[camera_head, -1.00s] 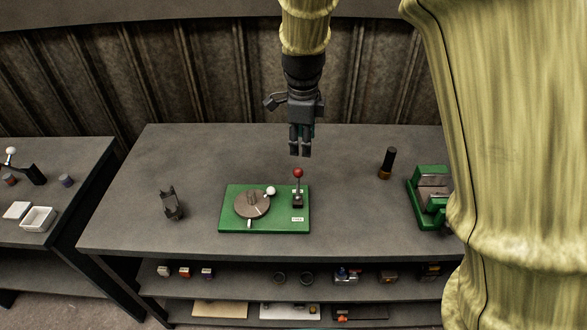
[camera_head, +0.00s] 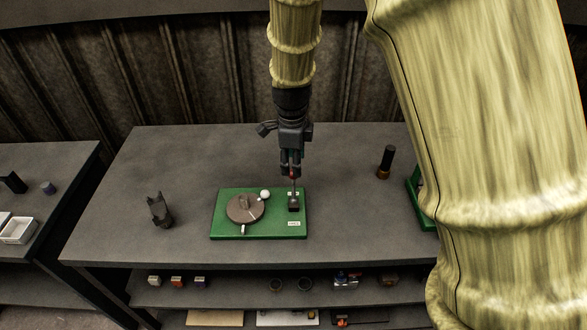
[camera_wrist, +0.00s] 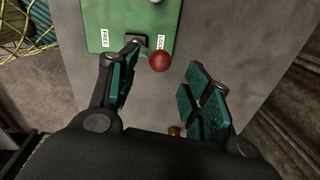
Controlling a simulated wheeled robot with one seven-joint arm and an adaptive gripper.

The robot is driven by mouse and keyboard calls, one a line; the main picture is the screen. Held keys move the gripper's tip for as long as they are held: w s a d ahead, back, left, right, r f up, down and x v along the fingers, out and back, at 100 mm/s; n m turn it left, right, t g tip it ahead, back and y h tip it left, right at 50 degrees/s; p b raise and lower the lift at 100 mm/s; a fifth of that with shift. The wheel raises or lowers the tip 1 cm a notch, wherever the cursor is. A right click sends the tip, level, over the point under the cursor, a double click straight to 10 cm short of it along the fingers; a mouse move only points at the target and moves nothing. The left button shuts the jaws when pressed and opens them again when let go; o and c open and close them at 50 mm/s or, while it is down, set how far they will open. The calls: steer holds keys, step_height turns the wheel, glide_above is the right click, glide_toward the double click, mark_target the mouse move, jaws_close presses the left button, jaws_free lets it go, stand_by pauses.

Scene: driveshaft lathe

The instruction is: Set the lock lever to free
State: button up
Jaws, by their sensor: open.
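The lock lever has a red ball knob (camera_wrist: 160,60) on a thin stem, rising from a dark block (camera_head: 293,204) on the right part of a green base plate (camera_head: 262,232). In the wrist view, a FREE label (camera_wrist: 105,38) lies left of the lever block and a LOCK label (camera_wrist: 161,42) right of it. The knob leans to the LOCK side. My gripper (camera_head: 291,174) points down over the lever, open, with the knob between its spread fingers. In the wrist view, a gap shows on the right side of the knob. In the head view, the fingers partly hide the knob.
A round brown disc (camera_head: 244,209) and a white ball knob (camera_head: 265,194) sit left of the lever on the plate. A dark forked part (camera_head: 160,210) stands farther left, a black cylinder (camera_head: 387,161) to the right.

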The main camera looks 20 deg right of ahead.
mark_target(293, 183)
steer(key=shift+w+d+f+p, duration=0.15)
steer(key=shift+f+p, duration=0.1)
steer(key=shift+f, duration=1)
steer(key=shift+w+a+f+p, duration=0.1)
steer(key=shift+f+p, duration=0.15)
steer(key=shift+f, duration=0.95)
jaws_close()
